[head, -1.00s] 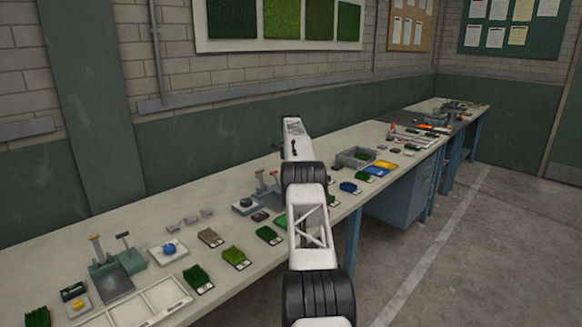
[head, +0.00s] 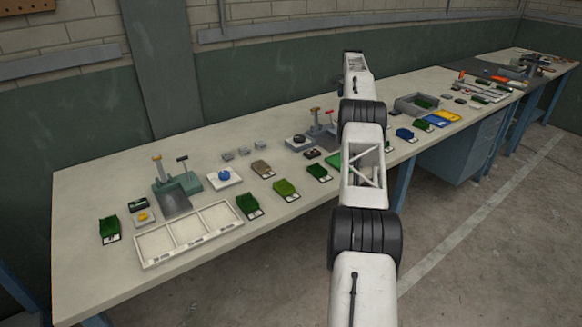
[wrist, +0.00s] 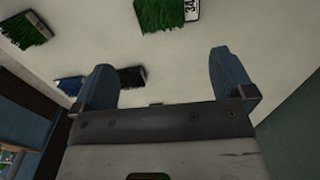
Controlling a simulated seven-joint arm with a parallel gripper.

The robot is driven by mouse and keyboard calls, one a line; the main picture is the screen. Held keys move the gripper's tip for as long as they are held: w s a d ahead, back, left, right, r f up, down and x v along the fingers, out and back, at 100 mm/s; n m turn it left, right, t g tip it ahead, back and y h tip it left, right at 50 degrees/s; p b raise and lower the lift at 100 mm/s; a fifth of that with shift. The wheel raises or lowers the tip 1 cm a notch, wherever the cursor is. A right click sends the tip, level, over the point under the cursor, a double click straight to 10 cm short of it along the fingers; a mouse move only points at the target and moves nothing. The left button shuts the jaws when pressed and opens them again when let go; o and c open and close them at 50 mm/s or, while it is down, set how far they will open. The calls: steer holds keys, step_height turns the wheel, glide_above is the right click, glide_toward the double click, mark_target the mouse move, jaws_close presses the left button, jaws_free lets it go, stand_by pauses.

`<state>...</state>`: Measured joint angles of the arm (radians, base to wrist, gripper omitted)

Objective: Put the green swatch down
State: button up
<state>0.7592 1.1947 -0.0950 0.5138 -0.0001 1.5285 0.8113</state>
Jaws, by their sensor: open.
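My gripper (wrist: 160,60) is open in the wrist view, with nothing between its two blue fingers. In that view a green swatch (wrist: 160,13) with a white number label lies beyond the fingers on the pale bench, apart from them. Another green swatch (wrist: 25,29) lies at the upper left. In the head view several labelled green swatches lie along the bench, among them a dark one (head: 248,205), a lighter one (head: 286,189) and one at the far left (head: 109,228). I cannot tell which is the task's swatch. My arm hides the gripper there.
An empty white tray with three compartments (head: 142,252) lies at the bench's front left. Behind it stands a green-grey device (head: 173,200). A grey bin (head: 404,108) and a yellow item (head: 446,115) lie right of my arm. Bare bench (head: 85,190) shows at the left.

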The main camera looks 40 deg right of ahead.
steer(key=w+a+r+n, duration=0.1)
steer(key=a+r+n, duration=0.1)
steer(key=a+r, duration=0.95)
steer(key=w+a+r+n, duration=0.1)
steer(key=a+r+n, duration=0.1)
steer(key=a+r, duration=0.95)
steer(key=s+a+r+n, duration=0.2)
steer(key=s+a, duration=0.2)
steer(key=a, duration=0.6)
steer(key=s+a+r+n+t, duration=0.15)
steer(key=s+a, duration=0.35)
steer(key=a, duration=0.6)
steer(key=s+a+r+n, duration=0.1)
steer(key=s+a+r, duration=0.25)
steer(key=a, duration=0.65)
steer(key=s+a+f+n, duration=0.2)
steer(key=s+a+n, duration=0.3)
steer(key=s+a, duration=1.7)
steer(key=s+a+f+n, duration=0.1)
steer(key=s+a+f, duration=0.2)
steer(key=s, duration=0.7)
steer(key=s+a+f+n, duration=0.2)
steer(key=s+a+f, duration=0.2)
steer(key=s, duration=0.5)
steer(key=s+a+f+n+t, duration=0.1)
steer(key=s+a+f, duration=0.2)
steer(key=s+f, duration=0.4)
steer(key=s, duration=0.3)
steer(key=shift+s+a+f, duration=0.2)
steer(key=shift+s+a, duration=0.1)
